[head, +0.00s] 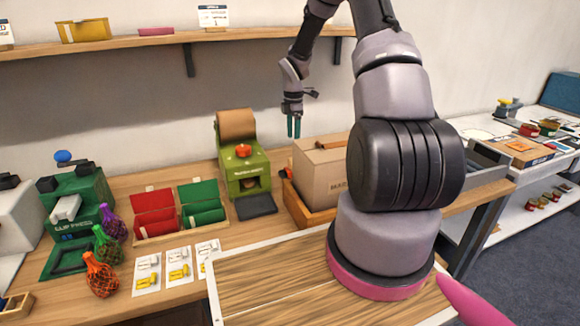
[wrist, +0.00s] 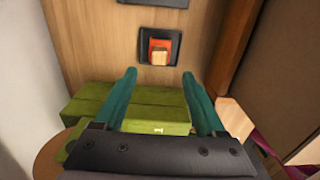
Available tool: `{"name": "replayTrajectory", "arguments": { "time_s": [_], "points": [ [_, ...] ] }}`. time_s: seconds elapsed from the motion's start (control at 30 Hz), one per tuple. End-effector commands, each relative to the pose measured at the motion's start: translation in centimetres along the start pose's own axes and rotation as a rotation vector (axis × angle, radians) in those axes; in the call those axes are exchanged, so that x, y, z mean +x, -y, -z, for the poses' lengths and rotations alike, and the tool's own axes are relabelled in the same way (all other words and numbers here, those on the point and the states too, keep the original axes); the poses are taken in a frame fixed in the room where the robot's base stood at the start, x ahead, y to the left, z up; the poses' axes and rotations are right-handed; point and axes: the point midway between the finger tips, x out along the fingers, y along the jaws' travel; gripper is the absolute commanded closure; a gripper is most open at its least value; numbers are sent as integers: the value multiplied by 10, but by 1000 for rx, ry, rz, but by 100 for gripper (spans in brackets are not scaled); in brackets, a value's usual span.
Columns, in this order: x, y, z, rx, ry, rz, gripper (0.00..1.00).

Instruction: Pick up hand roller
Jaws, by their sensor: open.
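My gripper (head: 294,128) hangs open and empty in the head view, in front of the wall, above and between a green machine (head: 232,188) and a cardboard box (head: 318,172). In the wrist view my open teal fingers (wrist: 160,84) reach over a green body (wrist: 150,108). Beyond the fingertips, a small orange piece with a pale wooden block (wrist: 160,53) sits in a dark frame against the wood. I cannot tell for sure whether it is the hand roller. A rounded orange-red piece (head: 243,150) sits on the green machine in the head view.
The cardboard box stands in a wooden tray (head: 297,207). Red (head: 153,212) and green (head: 202,204) open boxes, netted bags (head: 100,276) and a green clip press (head: 75,205) stand to the left. A shelf (head: 180,40) runs along the wall. The front wooden surface (head: 270,275) is clear.

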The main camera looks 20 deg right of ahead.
Motion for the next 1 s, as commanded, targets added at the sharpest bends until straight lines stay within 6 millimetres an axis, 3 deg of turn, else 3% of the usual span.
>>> {"name": "replayTrajectory", "arguments": {
  "time_s": [0.2,0.57,0.8,1.0],
  "points": [
    [36,1,1,-2,-1,4,28],
    [64,1,2,1,0,3,28],
    [99,0,5,1,0,3,28],
    [104,0,5,2,0,1,28]
  ]
}}
